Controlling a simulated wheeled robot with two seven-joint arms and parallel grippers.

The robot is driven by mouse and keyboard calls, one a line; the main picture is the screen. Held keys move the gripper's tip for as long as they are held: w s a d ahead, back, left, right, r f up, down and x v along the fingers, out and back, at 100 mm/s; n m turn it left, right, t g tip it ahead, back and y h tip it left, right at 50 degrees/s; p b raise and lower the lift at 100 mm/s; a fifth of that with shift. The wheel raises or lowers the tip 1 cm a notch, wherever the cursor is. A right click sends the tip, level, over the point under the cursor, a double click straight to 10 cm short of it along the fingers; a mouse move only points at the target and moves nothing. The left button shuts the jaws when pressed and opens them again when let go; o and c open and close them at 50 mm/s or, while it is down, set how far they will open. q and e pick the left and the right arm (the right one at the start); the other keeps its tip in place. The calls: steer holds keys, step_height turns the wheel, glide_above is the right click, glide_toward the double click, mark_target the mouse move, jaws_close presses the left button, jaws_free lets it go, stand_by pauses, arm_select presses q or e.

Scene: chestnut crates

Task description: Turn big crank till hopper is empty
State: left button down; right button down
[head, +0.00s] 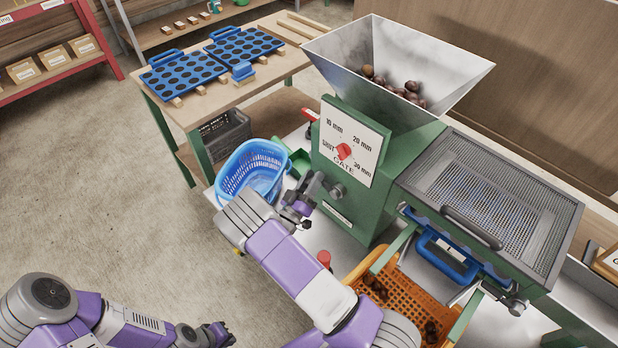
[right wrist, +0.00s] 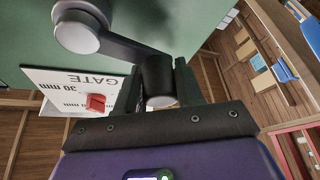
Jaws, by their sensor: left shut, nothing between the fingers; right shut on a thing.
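The steel hopper (head: 345,45) on top of the green machine (head: 375,205) holds several brown chestnuts (head: 402,88) near its bottom. The big crank (head: 337,190) is on the machine's front, below the gate plate; in the right wrist view its hub (right wrist: 77,32) and arm show. My right gripper (head: 298,208) is shut on the crank's handle (right wrist: 158,78), seen between the fingers (right wrist: 158,92). The gate plate (head: 365,163) has a red pointer (head: 344,151); I cannot tell its exact setting. My left gripper (head: 217,335) is shut and empty, low at the left, away from the machine.
An orange crate (head: 402,277) with several chestnuts stands below the sieve (head: 490,200). A blue basket (head: 262,155) stands left of the crank. A red knob (head: 324,258) stands near my right forearm. Blue trays (head: 182,77) lie on the wooden table behind. The floor at left is clear.

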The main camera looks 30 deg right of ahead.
steer(key=c, duration=0.8)
jaws_free()
steer(key=p+v, duration=0.1)
steer(key=v, duration=0.6)
steer(key=shift+s+a+f, duration=0.1)
steer(key=shift+s+a, duration=0.1)
